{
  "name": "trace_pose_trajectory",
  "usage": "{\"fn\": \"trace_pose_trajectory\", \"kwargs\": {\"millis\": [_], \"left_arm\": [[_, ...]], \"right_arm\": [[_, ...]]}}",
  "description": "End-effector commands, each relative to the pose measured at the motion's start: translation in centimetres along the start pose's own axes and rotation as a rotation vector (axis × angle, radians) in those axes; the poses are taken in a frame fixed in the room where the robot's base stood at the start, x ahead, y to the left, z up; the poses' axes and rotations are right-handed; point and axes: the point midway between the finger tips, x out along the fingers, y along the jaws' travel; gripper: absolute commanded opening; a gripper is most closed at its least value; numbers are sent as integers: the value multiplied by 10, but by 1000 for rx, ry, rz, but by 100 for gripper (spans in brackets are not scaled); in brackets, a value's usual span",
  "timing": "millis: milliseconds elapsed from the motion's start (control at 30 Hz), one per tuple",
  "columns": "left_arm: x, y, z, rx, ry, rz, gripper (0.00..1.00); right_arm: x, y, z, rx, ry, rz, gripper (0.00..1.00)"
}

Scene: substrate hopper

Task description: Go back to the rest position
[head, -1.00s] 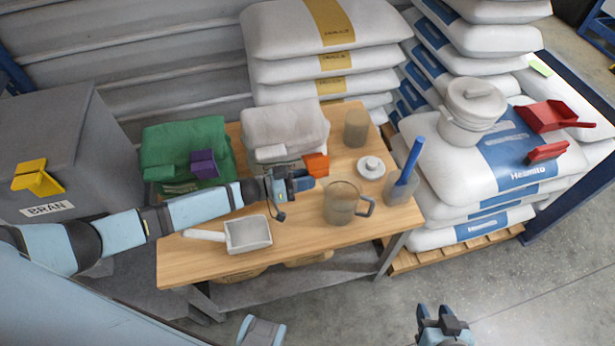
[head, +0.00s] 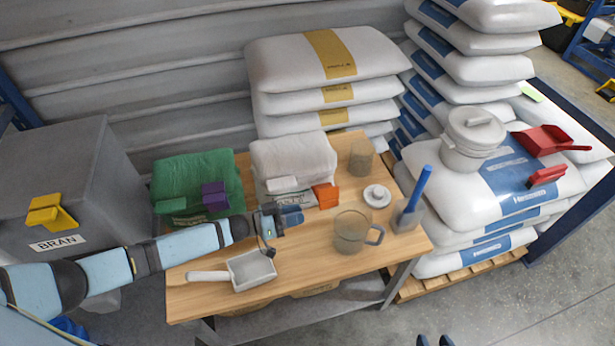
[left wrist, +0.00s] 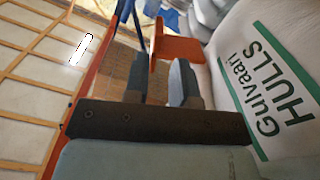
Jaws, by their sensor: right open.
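My left gripper (head: 298,215) is over the table, just in front of the white bag. My right gripper (head: 435,341) shows only as two separate fingertips at the bottom edge of the head view; the rest is cut off.
On the wooden table (head: 205,300) are a white scoop (head: 250,270) below the left gripper, a clear jug (head: 351,232) to its right, and a green bag (head: 195,180) with a purple clip (head: 214,195). A grey BRAN bin (head: 60,170) stands left. Floor at lower right is clear.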

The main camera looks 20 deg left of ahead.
Motion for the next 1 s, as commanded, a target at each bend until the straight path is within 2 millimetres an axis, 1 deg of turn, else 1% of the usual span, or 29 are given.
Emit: {"fn": "trace_pose_trajectory", "kwargs": {"millis": [167,267,367,467,500,567,600,667,700,767,800,900,1000], "left_arm": [[0,1,0,0,1,-1,24],[3,10,0,1,8,-15,24],[9,33,-1,10,26,-62,24],[14,71,-6,25,45,-160,24],[13,87,-9,34,43,-214,24],[8,108,-14,44,30,-297,24],[3,121,-18,52,14,-352,24],[-8,139,-24,59,-22,-434,24],[-17,150,-28,64,-53,-487,24],[-35,165,-33,70,-110,-560,24],[-47,174,-36,73,-151,-603,24],[-78,193,-42,80,-257,-687,24],[-104,207,-45,82,-346,-738,24]], "right_arm": [[0,0,-1,0,0,1,43],[-2,0,-4,-1,1,1,43],[-8,0,-13,-4,3,2,43],[-18,-1,-27,-9,8,3,43],[-22,-1,-33,-12,10,4,43],[-28,-1,-41,-15,11,5,43],[-32,-1,-47,-18,11,5,43],[-38,-1,-54,-22,13,7,43],[-43,-1,-59,-25,15,8,43],[-49,-1,-67,-28,20,9,43],[-53,-1,-71,-31,21,10,43],[-60,-1,-79,-36,22,13,43],[-64,0,-84,-41,24,15,43]]}}
